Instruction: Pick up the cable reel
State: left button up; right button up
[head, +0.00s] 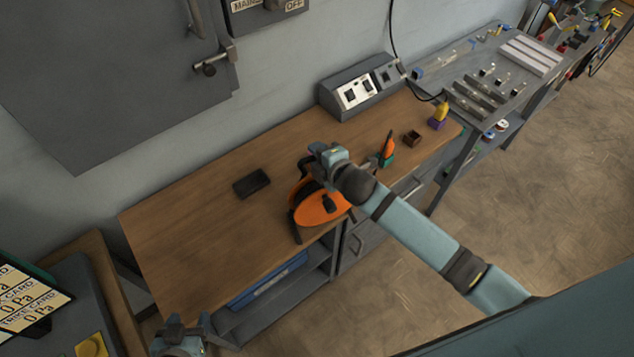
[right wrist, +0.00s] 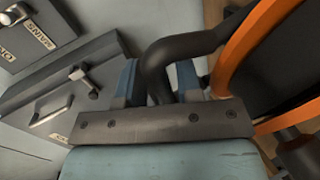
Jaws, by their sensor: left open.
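The cable reel (head: 318,207) is orange with a black drum and black handle, at the front edge of the wooden workbench in the head view. My right gripper (head: 322,153) is at its far side, and my arm hides part of it. In the right wrist view the reel's orange rim (right wrist: 250,45) is at the right. Its black tube handle (right wrist: 158,70) runs between the blue fingers of my right gripper (right wrist: 160,83), which close on it from both sides. I cannot tell whether the reel touches the bench. My left gripper (head: 182,335) is open and empty at the bottom.
On the workbench (head: 180,230) are a dark block (head: 251,183), a grey switch box (head: 360,87), an orange-and-green tool (head: 388,150), a small brown box (head: 412,138) and a yellow-and-purple item (head: 438,115). A blue bin (head: 268,282) sits on the shelf below. The bench's left part is clear.

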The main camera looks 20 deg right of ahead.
jog(key=shift+d, duration=0.1)
jog(key=shift+c, duration=0.3)
grip_shut()
jog(key=shift+s, duration=0.1)
dwell(0.8)
